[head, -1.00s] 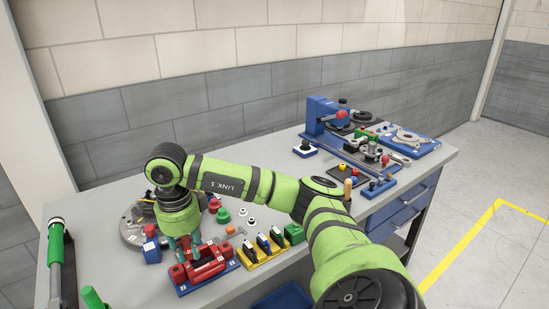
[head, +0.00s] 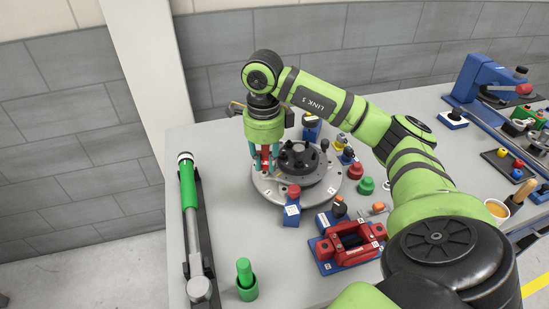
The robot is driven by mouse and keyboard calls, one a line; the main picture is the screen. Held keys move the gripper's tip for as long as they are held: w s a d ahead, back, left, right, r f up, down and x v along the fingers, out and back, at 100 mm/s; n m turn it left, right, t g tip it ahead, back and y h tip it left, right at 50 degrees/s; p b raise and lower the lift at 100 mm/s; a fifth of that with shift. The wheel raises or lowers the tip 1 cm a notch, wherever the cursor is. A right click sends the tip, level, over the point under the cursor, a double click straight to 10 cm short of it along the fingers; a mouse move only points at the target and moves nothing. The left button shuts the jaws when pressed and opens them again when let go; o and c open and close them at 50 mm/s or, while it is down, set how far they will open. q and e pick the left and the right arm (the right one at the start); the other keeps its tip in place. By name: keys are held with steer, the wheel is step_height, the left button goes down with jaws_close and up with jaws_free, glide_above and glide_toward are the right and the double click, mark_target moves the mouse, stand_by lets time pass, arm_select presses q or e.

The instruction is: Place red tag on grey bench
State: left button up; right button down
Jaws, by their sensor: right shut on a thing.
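My right gripper (head: 264,158) points down with its teal fingers shut on a small red piece, the red tag (head: 265,155). The fingers hide much of the tag. It is over the left part of a round grey fixture plate (head: 262,184) with a dark hub (head: 300,160). I cannot tell whether the tag touches the plate. The grey bench (head: 225,225) spreads under all of this, with bare surface to the left and front of the plate. My left gripper is not in view.
A red frame on a blue base (head: 348,246) and a blue block with a red knob (head: 292,208) stand in front of the plate. A blue press (head: 485,80) stands far right.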

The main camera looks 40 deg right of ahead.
steer(key=w+a+f+p, duration=0.1)
steer(key=a+f, duration=0.1)
steer(key=a, duration=0.1)
steer(key=w+a+f+p, duration=0.2)
steer(key=a, duration=0.2)
steer(key=w+a+f+p, duration=0.1)
steer(key=a+f, duration=0.1)
steer(key=a, duration=0.1)
steer(key=shift+w+a+f+p, duration=0.2)
steer(key=shift+w+f+p, duration=0.1)
steer(key=shift+w+p, duration=0.1)
steer(key=shift+w+a+f, duration=0.1)
steer(key=shift+a+f, duration=0.05)
steer(key=shift+f, duration=0.1)
step_height(320, 180, down, 3)
steer(key=shift+f+p, duration=0.1)
steer(key=shift+p, duration=0.75)
steer(key=shift+f, duration=0.3)
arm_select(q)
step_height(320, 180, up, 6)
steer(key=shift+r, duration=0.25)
arm_select(e)
steer(key=shift+f, duration=0.1)
